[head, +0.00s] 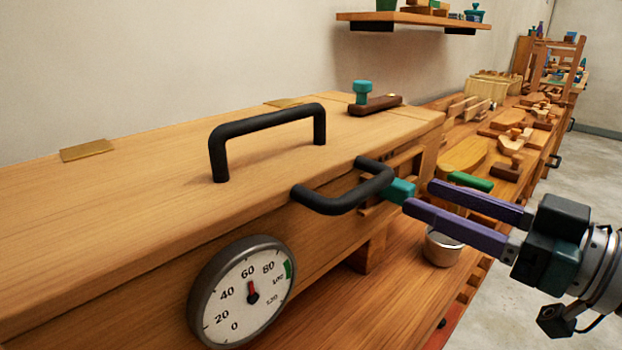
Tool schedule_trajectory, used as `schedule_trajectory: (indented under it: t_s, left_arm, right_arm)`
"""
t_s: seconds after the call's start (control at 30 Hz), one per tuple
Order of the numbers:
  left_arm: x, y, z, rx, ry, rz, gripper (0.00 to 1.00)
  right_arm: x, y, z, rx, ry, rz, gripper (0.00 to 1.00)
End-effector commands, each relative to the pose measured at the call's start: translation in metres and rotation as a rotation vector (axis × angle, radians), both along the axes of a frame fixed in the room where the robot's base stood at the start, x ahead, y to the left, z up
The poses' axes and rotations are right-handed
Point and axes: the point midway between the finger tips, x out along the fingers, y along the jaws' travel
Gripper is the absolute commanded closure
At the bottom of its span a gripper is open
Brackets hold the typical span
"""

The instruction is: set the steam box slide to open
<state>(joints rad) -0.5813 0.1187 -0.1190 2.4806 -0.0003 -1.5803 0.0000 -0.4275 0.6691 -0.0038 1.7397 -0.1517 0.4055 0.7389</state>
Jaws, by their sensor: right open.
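The steam box (130,200) is a long wooden chest with a black handle (262,125) on its lid and a round dial (243,291) on its front. A teal knob (401,190) sticks out at the front right, by wooden rails (405,160) and behind a second black handle (335,205) that partly hides them. Another teal knob (362,91) stands on a dark wooden bar on the lid. My right gripper (419,196) is open, its purple fingers pointing at the front knob; I cannot tell whether they touch it. My left gripper is not in view.
A metal cup (441,248) stands below my right fingers. A green-handled tool (470,181) and several wooden pieces lie along the bench behind. A wall shelf (415,18) hangs above. The floor (585,160) at the right is clear.

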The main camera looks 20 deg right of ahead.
Motion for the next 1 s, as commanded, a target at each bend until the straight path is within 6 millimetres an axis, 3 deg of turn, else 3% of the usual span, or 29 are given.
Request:
schedule_trajectory:
  t_s: [0.23, 0.6, 1.0]
  left_arm:
    - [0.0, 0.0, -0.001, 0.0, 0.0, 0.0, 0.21]
    - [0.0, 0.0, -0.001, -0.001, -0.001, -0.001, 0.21]
    - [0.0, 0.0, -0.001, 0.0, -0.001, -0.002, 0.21]
  right_arm:
    - [0.026, 0.011, 0.0, -0.001, -0.001, 0.0, 0.43]
    - [0.03, 0.013, 0.0, 0.0, 0.001, -0.001, 0.44]
    - [0.03, 0.013, 0.0, 0.0, 0.001, -0.001, 0.89]
